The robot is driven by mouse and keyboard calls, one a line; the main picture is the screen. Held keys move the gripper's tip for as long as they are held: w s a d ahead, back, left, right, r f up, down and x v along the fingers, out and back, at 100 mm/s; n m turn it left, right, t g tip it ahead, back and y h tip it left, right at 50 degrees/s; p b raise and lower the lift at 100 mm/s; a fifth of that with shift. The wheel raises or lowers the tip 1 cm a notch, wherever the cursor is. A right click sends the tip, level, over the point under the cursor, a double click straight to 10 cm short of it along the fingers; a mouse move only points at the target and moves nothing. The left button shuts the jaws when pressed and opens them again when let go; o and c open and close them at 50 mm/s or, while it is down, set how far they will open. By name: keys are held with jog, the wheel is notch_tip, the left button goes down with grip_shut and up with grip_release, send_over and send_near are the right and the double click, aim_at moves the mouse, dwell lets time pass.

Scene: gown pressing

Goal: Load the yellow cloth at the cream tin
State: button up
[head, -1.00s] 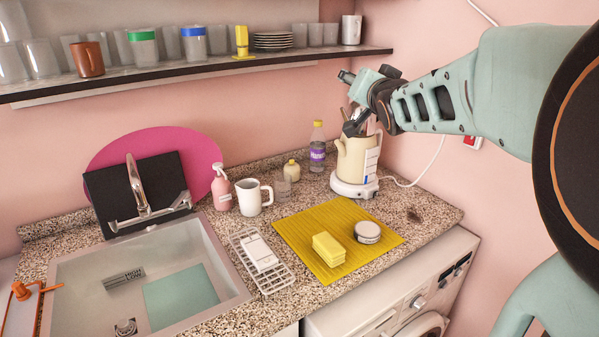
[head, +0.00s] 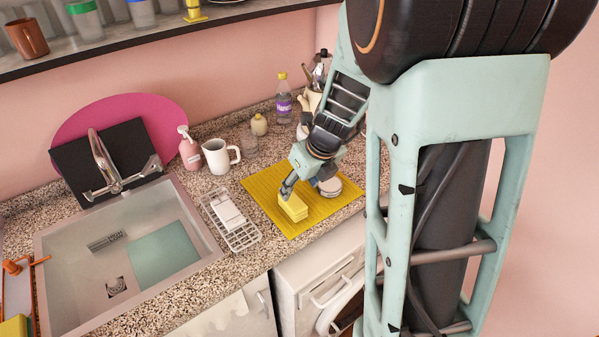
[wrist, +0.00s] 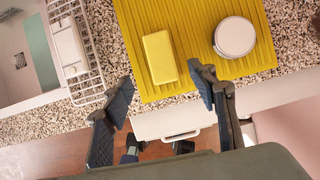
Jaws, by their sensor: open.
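The yellow cloth (head: 292,208), a small folded block, lies on the ribbed yellow mat (head: 325,208); it also shows in the wrist view (wrist: 160,57). The cream tin (head: 330,188), round with a pale lid, sits on the same mat to the right of the cloth, apart from it. The lid shows from above in the wrist view (wrist: 235,37). My gripper (head: 287,188) is over the cloth in the head view. In the wrist view my gripper (wrist: 164,91) is open and empty, its fingers spread wider than the cloth, which lies ahead of and between them.
A white wire rack (head: 231,220) with a pale block stands left of the mat, beside the sink (head: 190,255). A white mug (head: 216,156), pink spray bottle (head: 189,150) and purple-labelled bottle (head: 284,100) stand behind. The counter's front edge is close to the mat.

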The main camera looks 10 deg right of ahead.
aim_at(292, 200)
jog(key=b+x, duration=0.3)
jog(key=x, duration=0.7)
jog(key=shift+w+f, duration=0.1)
jog(key=shift+f, duration=0.1)
jog(key=c, duration=1.2)
jog(key=o, duration=0.8)
jog(key=shift+r+p, duration=0.4)
jog(key=c, duration=0.9)
